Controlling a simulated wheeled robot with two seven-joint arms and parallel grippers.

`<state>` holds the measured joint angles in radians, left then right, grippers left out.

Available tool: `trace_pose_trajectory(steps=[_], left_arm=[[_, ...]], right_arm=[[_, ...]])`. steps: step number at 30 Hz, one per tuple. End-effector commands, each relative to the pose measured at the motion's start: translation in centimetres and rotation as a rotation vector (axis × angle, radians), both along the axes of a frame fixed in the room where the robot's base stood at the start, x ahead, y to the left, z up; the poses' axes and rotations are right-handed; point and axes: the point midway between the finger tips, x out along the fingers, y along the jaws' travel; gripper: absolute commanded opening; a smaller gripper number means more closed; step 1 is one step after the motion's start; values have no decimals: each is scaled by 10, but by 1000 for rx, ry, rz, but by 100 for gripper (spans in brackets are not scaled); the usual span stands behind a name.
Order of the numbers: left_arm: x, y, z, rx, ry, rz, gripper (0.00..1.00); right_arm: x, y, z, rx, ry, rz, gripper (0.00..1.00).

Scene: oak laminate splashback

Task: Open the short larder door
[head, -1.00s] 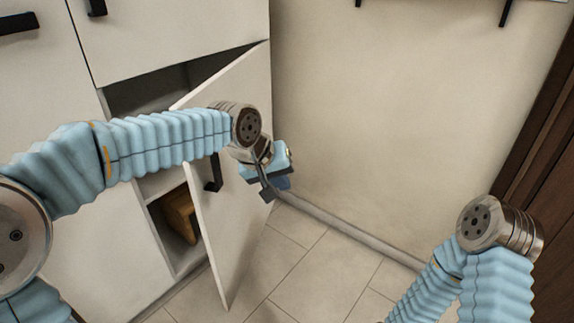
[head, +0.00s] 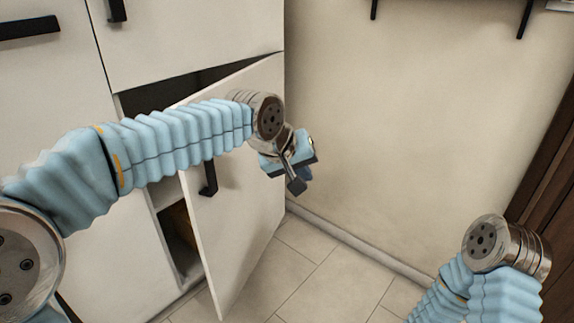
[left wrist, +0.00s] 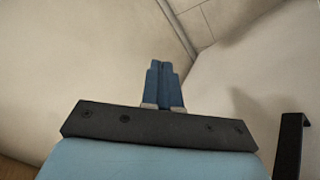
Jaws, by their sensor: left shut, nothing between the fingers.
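The short larder door (head: 240,210) is a pale panel in the head view, hinged at its right side and standing part-way open, with a dark gap on its left. Its black handle (head: 208,180) is on the front, below my left forearm. My left gripper (head: 304,180) is beyond the door's right side in the picture, shut and empty, apart from the handle. In the left wrist view the blue fingers (left wrist: 163,82) are together, and the handle (left wrist: 290,148) shows at lower right. My right arm is at the lower right; its gripper is out of the picture.
The cabinet interior (head: 178,235) shows dark behind the door, partly hidden by my arm. Another pale cabinet front (head: 190,35) is above. A bare wall (head: 400,130) stands to the right, with clear tiled floor (head: 310,275) below. A dark wooden panel (head: 550,170) is at far right.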

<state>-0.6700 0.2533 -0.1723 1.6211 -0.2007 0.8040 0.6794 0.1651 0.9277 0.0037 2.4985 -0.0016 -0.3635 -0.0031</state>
Motion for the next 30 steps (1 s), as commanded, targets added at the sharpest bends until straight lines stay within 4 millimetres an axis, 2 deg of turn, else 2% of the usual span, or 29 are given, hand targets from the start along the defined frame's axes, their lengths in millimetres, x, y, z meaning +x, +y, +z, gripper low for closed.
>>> trace_pose_trajectory(steps=[3, 7, 30], left_arm=[[4, -13, 1, 1, 0, 0, 0], [5, -19, 1, 1, 0, 0, 0], [6, -21, 1, 0, 0, 2, 0]], right_arm=[[0, 1, 2, 1, 0, 1, 32], [-1, 1, 3, 1, 1, 2, 32], [-1, 1, 3, 1, 1, 2, 32]])
